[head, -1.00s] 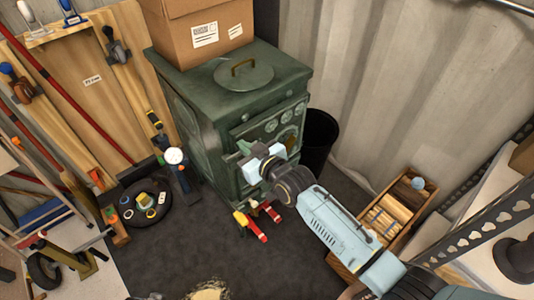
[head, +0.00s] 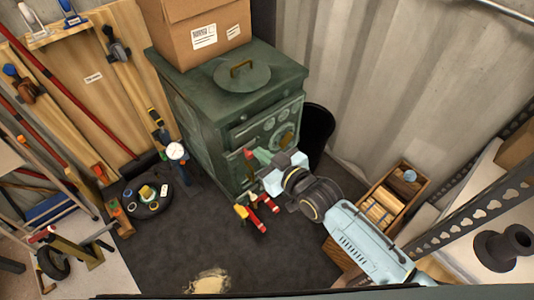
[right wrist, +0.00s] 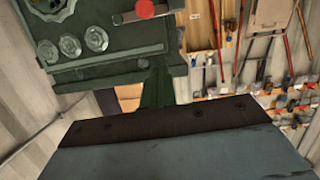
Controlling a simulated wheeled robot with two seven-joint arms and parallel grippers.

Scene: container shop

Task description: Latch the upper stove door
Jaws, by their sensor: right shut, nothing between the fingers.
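The dark green stove (head: 195,120) stands against the back wall. Its upper door (head: 268,124) carries a row of round dials, which also show at the top left of the right wrist view (right wrist: 72,45). A grey latch bar with a red knob (right wrist: 145,9) lies at the top of that view. The knob shows in the head view (head: 248,153) beside my right fingertips. My right gripper (head: 258,155) is shut and empty, its narrow fingers pointing towards the knob. I cannot tell whether they touch it, or whether the door sits flush. My left gripper is out of view.
A cardboard box (head: 190,25) and a round lid (head: 243,74) sit on the stove. A black bin (head: 318,130) is to its right, and a wooden crate (head: 345,250) stands further right. Red-and-yellow tools (head: 263,203) lie at its foot. Dark floor in front is mostly clear.

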